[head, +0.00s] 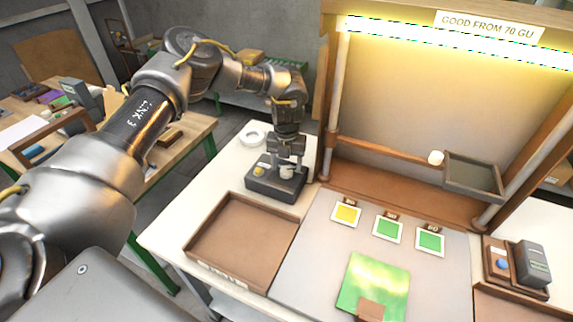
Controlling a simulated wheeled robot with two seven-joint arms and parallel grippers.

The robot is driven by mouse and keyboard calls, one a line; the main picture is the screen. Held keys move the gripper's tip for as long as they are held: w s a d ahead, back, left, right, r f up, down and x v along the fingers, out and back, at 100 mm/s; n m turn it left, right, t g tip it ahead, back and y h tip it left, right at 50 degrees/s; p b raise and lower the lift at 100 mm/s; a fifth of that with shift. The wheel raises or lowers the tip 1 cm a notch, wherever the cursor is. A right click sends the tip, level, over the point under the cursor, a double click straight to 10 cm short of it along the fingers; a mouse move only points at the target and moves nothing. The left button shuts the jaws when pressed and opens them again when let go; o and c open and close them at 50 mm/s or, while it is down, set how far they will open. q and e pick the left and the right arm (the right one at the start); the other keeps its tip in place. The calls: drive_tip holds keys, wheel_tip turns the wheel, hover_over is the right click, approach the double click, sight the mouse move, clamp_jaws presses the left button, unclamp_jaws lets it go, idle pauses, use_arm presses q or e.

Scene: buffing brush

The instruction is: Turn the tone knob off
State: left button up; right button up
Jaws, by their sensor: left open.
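A dark control box (275,187) stands at the back left of the white bench. On its top are a yellow button-like part (259,170) and a pale round knob (287,171). I cannot read any label that marks the tone knob. My left gripper (287,163) points down over the box, its open fingers at the pale knob, one to each side as far as I can see. Whether they touch it I cannot tell. The gripper hides part of the box's back. My right gripper is not in view.
An empty brown tray (240,238) lies in front of the box. A grey board with sample cards (346,214) and a shiny green panel (374,285) is to its right. A wooden frame's post (337,95) rises close to the right of the gripper. A white ring (251,136) lies behind.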

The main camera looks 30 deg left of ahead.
use_arm(q)
drive_tip(key=shift+f, duration=0.85)
drive_tip(key=shift+c, duration=0.3)
drive_tip(key=c, duration=0.9)
drive_tip(key=shift+c, duration=0.2)
